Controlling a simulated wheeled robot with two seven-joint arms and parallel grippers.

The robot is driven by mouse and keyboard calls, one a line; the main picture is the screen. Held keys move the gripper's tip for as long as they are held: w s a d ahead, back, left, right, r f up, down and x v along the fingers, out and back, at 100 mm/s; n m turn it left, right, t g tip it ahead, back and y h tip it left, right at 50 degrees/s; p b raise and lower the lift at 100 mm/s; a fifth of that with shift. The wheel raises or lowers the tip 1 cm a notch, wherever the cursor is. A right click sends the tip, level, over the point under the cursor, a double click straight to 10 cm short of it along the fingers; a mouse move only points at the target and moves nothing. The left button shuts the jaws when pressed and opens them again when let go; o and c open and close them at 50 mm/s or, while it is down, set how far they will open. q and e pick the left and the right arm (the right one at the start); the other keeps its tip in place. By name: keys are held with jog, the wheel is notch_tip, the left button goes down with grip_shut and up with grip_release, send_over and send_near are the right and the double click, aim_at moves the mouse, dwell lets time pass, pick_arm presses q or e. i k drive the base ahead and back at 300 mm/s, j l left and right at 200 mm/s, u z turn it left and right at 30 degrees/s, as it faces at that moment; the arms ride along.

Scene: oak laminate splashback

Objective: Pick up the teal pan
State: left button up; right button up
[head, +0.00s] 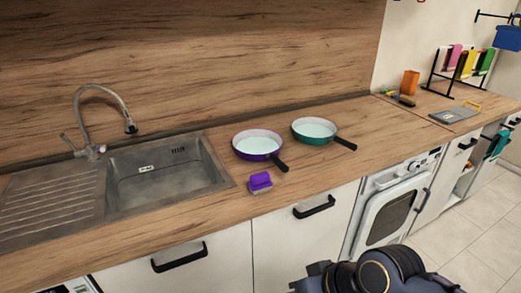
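The teal pan (308,130) sits on the wooden counter, with a pale inside and a black handle pointing right and slightly toward the front. A purple pan (250,145) stands close to its left, its black handle pointing to the front right. Part of my own dark arm shows at the bottom right, below the counter edge. No gripper fingers can be made out, and neither gripper is seen near the pans.
A purple sponge (260,182) lies in front of the purple pan. A metal sink (165,175) with a tall faucet (100,110) is at the left. An orange container (410,82) stands at the back right.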

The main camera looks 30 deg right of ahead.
aim_at(314, 131)
jog(key=z, duration=1.35)
